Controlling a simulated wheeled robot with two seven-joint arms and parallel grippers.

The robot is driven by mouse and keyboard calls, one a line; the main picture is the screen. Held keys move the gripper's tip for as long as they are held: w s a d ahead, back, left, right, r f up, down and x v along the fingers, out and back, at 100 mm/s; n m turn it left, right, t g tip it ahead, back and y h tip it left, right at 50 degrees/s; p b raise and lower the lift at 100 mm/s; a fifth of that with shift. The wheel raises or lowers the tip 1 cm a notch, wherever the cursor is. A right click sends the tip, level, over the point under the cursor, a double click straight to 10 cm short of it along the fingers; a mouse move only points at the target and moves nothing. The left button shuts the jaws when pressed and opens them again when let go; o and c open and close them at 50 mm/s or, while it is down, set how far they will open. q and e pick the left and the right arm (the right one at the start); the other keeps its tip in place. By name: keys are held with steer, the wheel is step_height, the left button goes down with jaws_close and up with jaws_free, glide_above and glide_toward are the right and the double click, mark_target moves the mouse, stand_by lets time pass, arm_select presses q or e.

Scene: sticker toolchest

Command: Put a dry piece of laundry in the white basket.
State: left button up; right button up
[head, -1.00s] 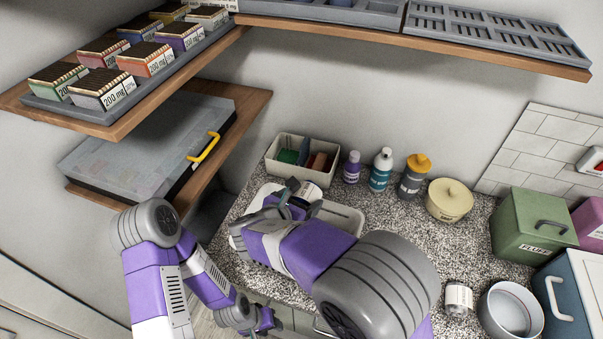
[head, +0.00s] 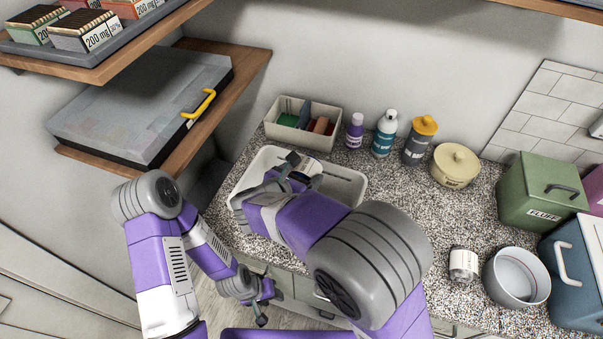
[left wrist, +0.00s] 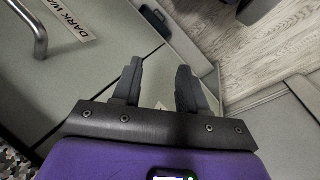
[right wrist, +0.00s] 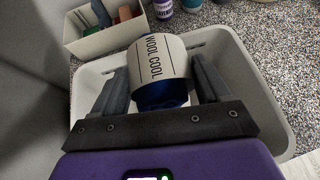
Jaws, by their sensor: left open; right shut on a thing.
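My right gripper (head: 297,168) is shut on a blue rolled or cylindrical thing with a white band (right wrist: 160,57) that reads "WOOL COOL". It holds it over the white basket (head: 347,182), a shallow rectangular tub on the speckled counter. The basket's rim also shows in the right wrist view (right wrist: 262,110). I cannot tell whether the held thing touches the basket floor. My left gripper (head: 263,307) is open and empty, low in front of the cabinet fronts. Its spread fingers show in the left wrist view (left wrist: 157,80). My right arm hides part of the basket.
Behind the basket are a divided bin (head: 277,130), several bottles and a beige lidded pot (head: 455,170). To the right stand a white-banded jar (head: 463,265), a round bowl (head: 517,278) and a green "FLUFF" box (head: 540,195). A drawer front labelled "DARK WA…" (left wrist: 70,35) is near my left gripper.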

steer(key=o, duration=1)
steer(key=v, duration=0.7)
steer(key=shift+s+p, duration=0.25)
steer(key=shift+p, duration=0.15)
steer(key=shift+a+r, duration=0.1)
steer(key=shift+r, duration=0.05)
